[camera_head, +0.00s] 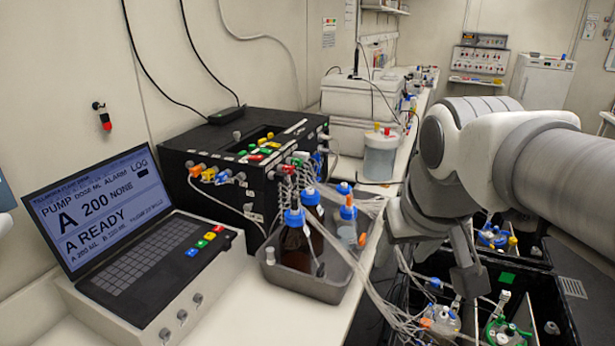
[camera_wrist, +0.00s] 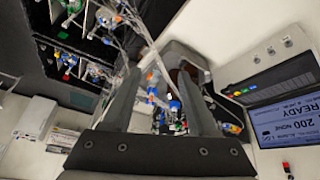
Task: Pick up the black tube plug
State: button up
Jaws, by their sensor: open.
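I cannot make out the black tube plug for certain in either view; the small fittings and tube ends are too small to tell apart. My gripper (camera_head: 462,262) hangs at the right, over the black shaker bay and to the right of the grey tray. In the wrist view my gripper (camera_wrist: 158,76) has its two dark fingers spread apart with nothing held between them. Beyond the fingers, the wrist view shows tubing and blue-capped bottles. My arm hides part of the back right of the scene.
A grey tray (camera_head: 318,290) holds blue-capped bottles (camera_head: 295,240). Behind it stands a black pump box (camera_head: 215,150) with coloured fittings. A laptop-like control panel (camera_head: 110,215) is at left. Loose clear tubes (camera_head: 365,275) run from the tray to vessels (camera_head: 440,318) in the black bay.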

jog(key=w+a+r+n+p, duration=0.1)
jog(key=w+a+r, duration=0.25)
jog(key=w, duration=0.45)
jog(key=w+a+r+n+p, duration=0.1)
jog(key=w+a+r, duration=0.1)
jog(key=w+a, duration=0.35)
jog(key=n+g+y+p, duration=0.1)
jog(key=n+y+p, duration=0.1)
send_near(295, 199)
jog(key=shift+p+x, duration=1.55)
jog(key=shift+x, duration=2.95)
jog(key=shift+w, duration=0.1)
grip_shut()
